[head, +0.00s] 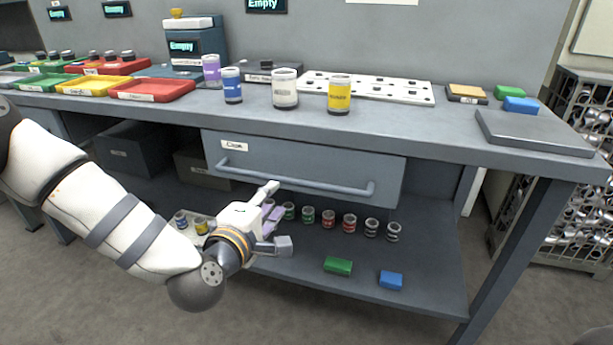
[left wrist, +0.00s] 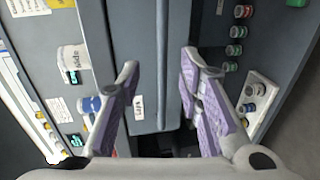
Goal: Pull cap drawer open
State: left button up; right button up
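The cap drawer (head: 300,162) is a grey drawer under the workbench top, with a white label at its upper left. Its front looks flush with the bench, so it appears shut. Its long horizontal bar handle (head: 300,182) runs along the lower front. My left gripper (head: 276,215) is open, in front of and just below the handle. In the left wrist view the handle (left wrist: 162,60) runs between the two spread purple-padded fingers, ahead of them; contact cannot be made out. The drawer front (left wrist: 135,60) fills the middle there. My right gripper is not in view.
The bench top (head: 420,125) holds several jars, a red tray (head: 152,90) and a white perforated board (head: 370,87). The lower shelf (head: 420,260) holds several small jars, a green block (head: 338,265) and a blue block (head: 391,280). A bench leg (head: 510,255) stands at right.

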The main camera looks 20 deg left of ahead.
aim_at(288, 182)
pick_arm(q)
jog(key=w, duration=0.3)
jog(key=w+f+b, duration=0.1)
jog(key=w, duration=0.3)
jog(key=w+f, duration=0.1)
jog(key=w, duration=0.3)
jog(key=shift+w+f, duration=0.1)
jog(key=shift+f, duration=0.15)
grip_shut()
